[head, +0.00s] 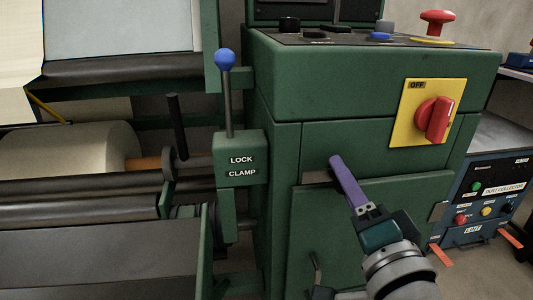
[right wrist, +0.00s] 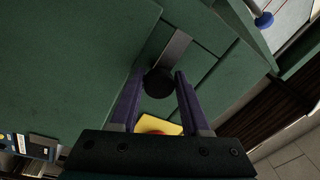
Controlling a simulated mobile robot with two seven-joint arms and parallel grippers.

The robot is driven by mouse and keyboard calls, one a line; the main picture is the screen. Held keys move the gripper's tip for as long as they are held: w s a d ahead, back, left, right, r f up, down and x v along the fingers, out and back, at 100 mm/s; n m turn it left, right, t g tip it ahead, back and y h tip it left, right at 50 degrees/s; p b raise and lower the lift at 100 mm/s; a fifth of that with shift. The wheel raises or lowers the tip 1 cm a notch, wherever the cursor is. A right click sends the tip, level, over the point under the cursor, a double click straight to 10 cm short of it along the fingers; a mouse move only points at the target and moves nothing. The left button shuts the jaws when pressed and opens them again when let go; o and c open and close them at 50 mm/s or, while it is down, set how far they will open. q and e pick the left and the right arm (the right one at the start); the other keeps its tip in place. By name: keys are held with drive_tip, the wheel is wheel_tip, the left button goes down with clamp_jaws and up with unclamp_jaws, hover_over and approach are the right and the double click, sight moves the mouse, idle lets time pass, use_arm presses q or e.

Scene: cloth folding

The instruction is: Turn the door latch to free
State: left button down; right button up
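The door latch shows in the right wrist view as a grey bar (right wrist: 174,48) with a dark round knob (right wrist: 158,82) at one end. In the head view a grey piece of the latch bar (head: 317,177) shows just left of my right gripper (head: 336,161); its knob is hidden there. In the right wrist view my purple fingers (right wrist: 159,74) stand apart, one on each side of the knob. I cannot tell whether they touch it. The green cabinet door (head: 385,208) lies flat in the cabinet front. My left gripper is not in view.
A red OFF switch (head: 434,118) on a yellow plate (head: 408,124) sits above and right of my right gripper. A lock clamp box (head: 241,158) with a blue-ball lever (head: 226,60) stands left. A red emergency button (head: 438,20) is on top. A dust collector (head: 490,195) stands right.

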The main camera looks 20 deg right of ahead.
drive_tip(key=o, duration=0.3)
drive_tip(key=shift+f, duration=0.1)
drive_tip(key=shift+f, duration=0.1)
idle(0.3)
